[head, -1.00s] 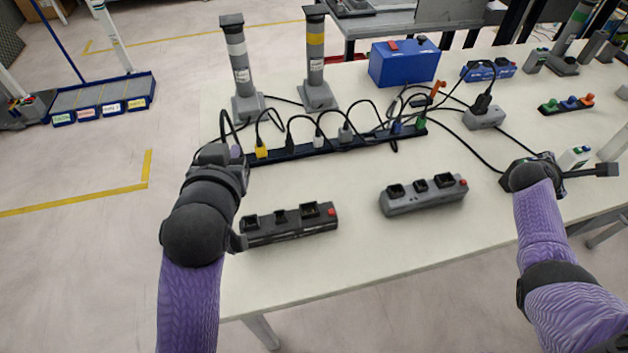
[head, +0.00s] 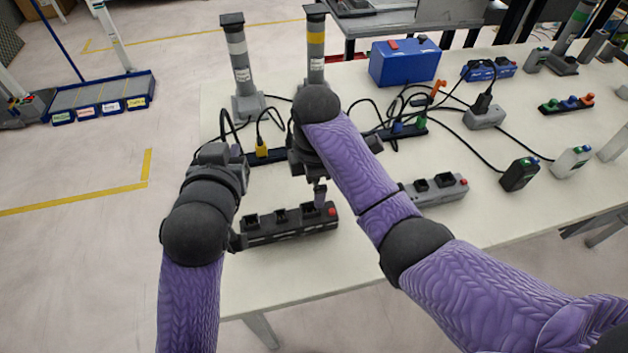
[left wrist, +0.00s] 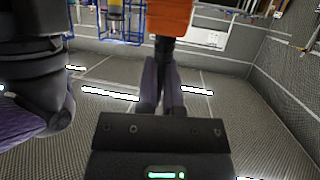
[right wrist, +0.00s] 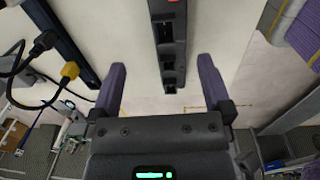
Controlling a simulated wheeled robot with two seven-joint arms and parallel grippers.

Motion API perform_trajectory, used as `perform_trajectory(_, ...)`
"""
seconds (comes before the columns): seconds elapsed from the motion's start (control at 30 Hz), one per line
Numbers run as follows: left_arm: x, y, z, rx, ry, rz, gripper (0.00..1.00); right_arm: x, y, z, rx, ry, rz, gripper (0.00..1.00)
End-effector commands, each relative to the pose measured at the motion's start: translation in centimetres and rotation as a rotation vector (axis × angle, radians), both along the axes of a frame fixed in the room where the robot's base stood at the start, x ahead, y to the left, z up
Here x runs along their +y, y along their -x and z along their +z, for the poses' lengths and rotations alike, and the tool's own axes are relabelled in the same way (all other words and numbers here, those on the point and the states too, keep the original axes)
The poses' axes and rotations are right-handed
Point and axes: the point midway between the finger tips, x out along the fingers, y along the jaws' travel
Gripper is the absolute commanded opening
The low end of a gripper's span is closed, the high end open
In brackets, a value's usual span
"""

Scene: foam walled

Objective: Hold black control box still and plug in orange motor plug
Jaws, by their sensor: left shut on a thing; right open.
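The black control box (head: 292,233) lies on the table's near left part, with three sockets on top and a red button at its right end. My left gripper (head: 236,151) is behind the box's left end, mostly hidden by its own arm. In the left wrist view it (left wrist: 163,75) is shut on the dark stem of an orange block, which looks like the orange motor plug (left wrist: 170,18). My right gripper (head: 320,190) is over the box, open. In the right wrist view its fingers (right wrist: 161,82) stand apart on both sides of the box (right wrist: 170,40), touching nothing visible.
The plug rack (head: 268,157) with corded plugs, one yellow (head: 261,148), stands behind the box. A grey control box (head: 445,191) sits to the right, partly behind my right arm. Two posts and a blue case (head: 404,65) stand further back. The table's front strip is clear.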

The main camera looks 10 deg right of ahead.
Motion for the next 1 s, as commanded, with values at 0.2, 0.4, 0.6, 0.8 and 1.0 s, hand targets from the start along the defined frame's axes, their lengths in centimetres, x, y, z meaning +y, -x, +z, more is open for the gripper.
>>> perform_trajectory(0.2, 0.0, 0.0, 0.0, 0.000, 0.000, 0.000, 0.00, 0.2, 0.9, -2.6, 0.050, 0.010, -0.004, 1.00)
perform_trajectory(0.4, 0.0, 0.0, 0.0, 0.000, 0.000, 0.000, 0.00, 0.1, 0.9, -8.0, 0.049, 0.010, -0.005, 1.00)
perform_trajectory(0.6, 0.0, 0.0, 0.0, 0.000, 0.000, 0.000, 0.00, 0.1, 0.7, -11.0, 0.044, 0.010, -0.005, 1.00)
perform_trajectory(0.8, 0.0, 0.0, 0.0, 0.000, 0.000, 0.000, 0.00, 0.1, 0.7, -11.9, 0.042, 0.010, -0.004, 1.00)
perform_trajectory(1.0, 0.0, 0.0, 0.0, 0.000, 0.000, 0.000, 0.00, 0.1, 0.7, -11.9, 0.041, 0.010, -0.004, 0.98)
